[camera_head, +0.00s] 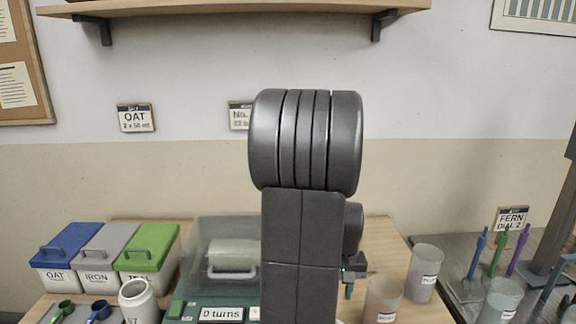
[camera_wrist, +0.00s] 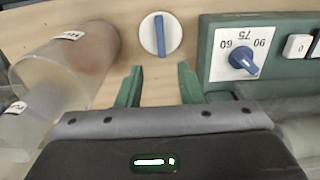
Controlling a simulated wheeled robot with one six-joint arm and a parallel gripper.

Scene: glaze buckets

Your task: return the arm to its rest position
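My gripper (camera_wrist: 158,80) shows in the wrist view with two green fingers apart and nothing between them. It is above the wooden tabletop, close to a round white dial with a blue pointer (camera_wrist: 160,34). In the head view my dark arm stands upright in the middle and hides most of the gripper; only a small part of it (camera_head: 350,280) shows at the arm's right edge.
A green machine with a blue knob (camera_wrist: 241,59) is at right in the wrist view. Translucent cups (camera_head: 382,300) (camera_head: 424,274) stand right of my arm. Lidded bins (camera_head: 145,262) and a white jar (camera_head: 138,302) are left. A shelf (camera_head: 230,8) hangs above.

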